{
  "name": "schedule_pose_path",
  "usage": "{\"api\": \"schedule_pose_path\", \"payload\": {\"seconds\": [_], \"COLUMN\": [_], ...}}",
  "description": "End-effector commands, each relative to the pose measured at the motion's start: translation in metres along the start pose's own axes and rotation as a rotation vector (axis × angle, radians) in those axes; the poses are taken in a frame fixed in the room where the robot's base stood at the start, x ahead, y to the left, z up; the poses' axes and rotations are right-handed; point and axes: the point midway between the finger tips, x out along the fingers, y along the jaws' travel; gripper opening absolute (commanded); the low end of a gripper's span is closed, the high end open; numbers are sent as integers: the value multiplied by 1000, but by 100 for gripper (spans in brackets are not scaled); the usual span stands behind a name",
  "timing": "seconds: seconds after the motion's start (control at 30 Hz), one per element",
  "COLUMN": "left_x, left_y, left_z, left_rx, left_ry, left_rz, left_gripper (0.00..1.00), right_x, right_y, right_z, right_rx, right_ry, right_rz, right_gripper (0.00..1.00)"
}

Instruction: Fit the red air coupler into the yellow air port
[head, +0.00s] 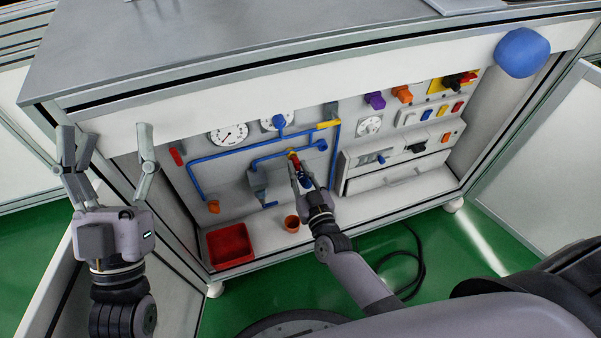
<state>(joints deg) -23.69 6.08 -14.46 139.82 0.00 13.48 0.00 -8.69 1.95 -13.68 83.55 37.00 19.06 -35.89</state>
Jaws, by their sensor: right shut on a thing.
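The red air coupler (296,163) shows as a small red piece at the tips of my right gripper (301,174), which is shut on it. The yellow air port (291,153) is on the back panel, at the blue pipework, just above the coupler. The coupler's upper end is right at the port; I cannot tell whether it touches or sits in it. The fingers hide part of the coupler. My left gripper (108,142) is open and empty, outside the cabinet at its left front corner.
Blue pipes (222,154) and gauges (229,134) surround the port. Switches and a drawer (385,182) are to the right. The cabinet's top edge (300,60) overhangs the opening.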

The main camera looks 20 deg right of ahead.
Motion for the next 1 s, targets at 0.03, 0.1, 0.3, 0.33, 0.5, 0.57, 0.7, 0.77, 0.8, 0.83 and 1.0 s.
{"api": "schedule_pose_path", "payload": {"seconds": [0.03,0.1,0.3,0.33,0.5,0.57,0.7,0.77,0.8,0.83,1.0], "left_x": [-1,-1,-1,-1,-1,-1,-1,-1,-1,-1,-1], "left_y": [0,0,0,0,0,0,0,0,0,0,0], "left_z": [3,3,4,4,4,4,4,4,4,4,10], "left_rx": [-1,-1,0,0,0,0,0,0,0,0,0], "left_ry": [-6,-6,-6,-6,-6,-6,-7,-7,-7,-7,-18], "left_rz": [0,0,0,0,-1,-1,-1,-1,-1,-1,-1], "left_gripper": [68,68,68,68,68,68,68,68,68,68,68], "right_x": [2,3,8,9,10,10,10,9,9,9,9], "right_y": [0,0,0,0,0,0,0,0,0,0,0], "right_z": [0,0,0,0,0,0,0,0,0,0,1], "right_rx": [0,0,0,-1,-1,-1,0,0,-1,-1,-1], "right_ry": [1,0,1,1,1,1,0,0,0,0,-1], "right_rz": [0,0,1,0,0,0,0,0,0,0,0], "right_gripper": [0,0,0,0,26,30,40,42,42,42,42]}}
